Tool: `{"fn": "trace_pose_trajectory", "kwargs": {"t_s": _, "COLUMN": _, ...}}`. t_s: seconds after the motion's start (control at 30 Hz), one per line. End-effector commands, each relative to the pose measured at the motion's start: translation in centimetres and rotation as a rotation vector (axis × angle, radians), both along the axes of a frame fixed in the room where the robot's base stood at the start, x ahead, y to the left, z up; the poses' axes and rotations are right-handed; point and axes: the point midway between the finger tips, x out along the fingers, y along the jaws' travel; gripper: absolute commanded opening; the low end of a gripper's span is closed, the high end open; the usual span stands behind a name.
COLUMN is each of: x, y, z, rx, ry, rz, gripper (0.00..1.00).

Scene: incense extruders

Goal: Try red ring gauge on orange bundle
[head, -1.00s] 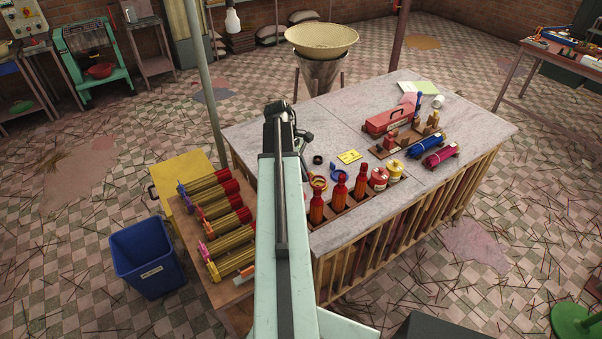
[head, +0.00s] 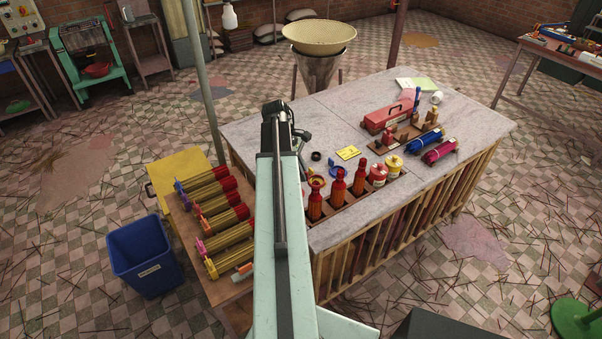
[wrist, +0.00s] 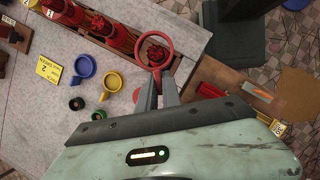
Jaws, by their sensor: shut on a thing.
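My gripper (wrist: 159,88) is shut on the handle of a red ring gauge (wrist: 168,62) in the wrist view. The ring lines up with the dark red top of the end upright bundle (wrist: 154,52). I cannot tell whether it is around that top or above it. In the head view, this red-and-orange bundle (head: 315,206) is nearest my arm in a row of three in a wooden rack. My arm hides the gripper in the head view.
A blue ring gauge (wrist: 86,67) and a yellow one (wrist: 113,81) lie beside the rack, near small dark rings (wrist: 77,103) and a yellow card (wrist: 47,69). A blue bin (head: 147,257) stands left.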

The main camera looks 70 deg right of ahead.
Motion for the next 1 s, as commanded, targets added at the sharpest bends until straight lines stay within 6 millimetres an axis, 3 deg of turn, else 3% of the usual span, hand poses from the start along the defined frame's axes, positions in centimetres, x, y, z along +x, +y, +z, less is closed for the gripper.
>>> {"fn": "trace_pose_trajectory", "kwargs": {"t_s": 0.7, "x": 0.1, "y": 0.0, "z": -3.2, "rx": 0.0, "ry": 0.0, "rz": 0.002, "gripper": 0.0}}
{"fn": "trace_pose_trajectory", "kwargs": {"t_s": 1.0, "x": 0.1, "y": 0.1, "z": -3.3, "rx": 0.0, "ry": 0.0, "rz": 0.002, "gripper": 0.0}}
